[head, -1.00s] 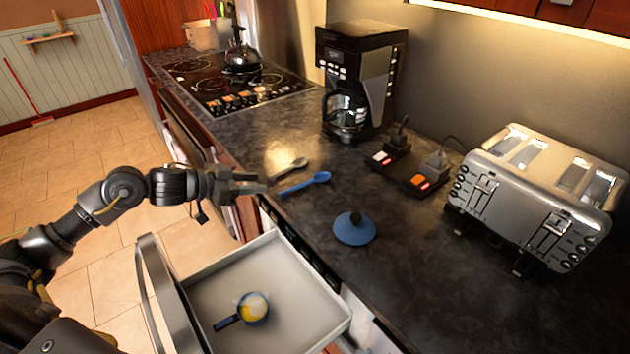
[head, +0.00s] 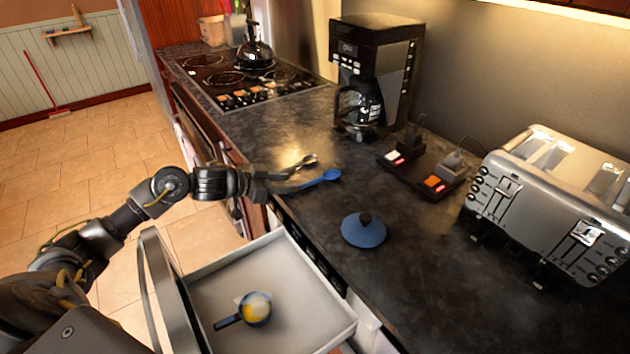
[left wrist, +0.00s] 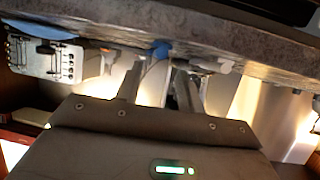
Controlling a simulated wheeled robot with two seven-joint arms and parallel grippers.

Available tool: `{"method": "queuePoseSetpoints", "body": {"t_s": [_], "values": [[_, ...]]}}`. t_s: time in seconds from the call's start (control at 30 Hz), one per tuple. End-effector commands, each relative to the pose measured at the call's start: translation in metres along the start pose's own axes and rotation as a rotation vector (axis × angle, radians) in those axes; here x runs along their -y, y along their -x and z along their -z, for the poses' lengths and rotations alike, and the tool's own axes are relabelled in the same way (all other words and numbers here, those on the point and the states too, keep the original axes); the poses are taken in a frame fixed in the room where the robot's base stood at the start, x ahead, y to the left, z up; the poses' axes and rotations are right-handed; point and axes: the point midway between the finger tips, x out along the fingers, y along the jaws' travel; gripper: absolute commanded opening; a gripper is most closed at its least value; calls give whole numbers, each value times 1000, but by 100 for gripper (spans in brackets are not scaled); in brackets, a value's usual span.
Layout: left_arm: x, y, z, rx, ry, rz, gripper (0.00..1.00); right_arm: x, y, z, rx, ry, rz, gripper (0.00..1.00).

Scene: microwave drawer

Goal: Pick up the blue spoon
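The blue spoon (head: 322,179) lies on the dark counter, its bowl pointing away to the right and its handle toward the counter's front edge. My left gripper (head: 283,184) is at that edge, with its fingertips by the handle end. In the left wrist view, its two fingers (left wrist: 158,88) stand apart. A blue piece that looks like the spoon's handle end (left wrist: 161,50) shows just beyond and between them. I cannot tell whether either finger touches it. My right gripper is out of view.
A grey metal spoon (head: 303,162) lies close beside the blue one. A blue lid (head: 363,231), coffee maker (head: 372,75) and toaster (head: 555,200) stand on the counter. Below the counter, an open drawer (head: 205,285) holds a small blue pan (head: 256,310) with yellow contents.

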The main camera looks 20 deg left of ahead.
Motion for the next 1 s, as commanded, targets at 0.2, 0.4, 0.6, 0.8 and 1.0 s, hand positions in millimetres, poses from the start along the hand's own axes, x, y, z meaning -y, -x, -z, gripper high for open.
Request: {"method": "queuePoseSetpoints", "body": {"t_s": [0.2,0.4,0.6,0.8,1.0], "values": [[-1,-10,2,0,2,-2,38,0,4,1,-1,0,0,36],[-4,-40,1,0,3,-1,38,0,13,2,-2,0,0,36],[-4,-53,0,1,0,-1,38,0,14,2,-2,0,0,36],[-4,-53,-1,1,-1,-1,37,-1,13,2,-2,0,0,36],[-4,-53,-1,1,-1,-1,11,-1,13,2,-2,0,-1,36]]}}
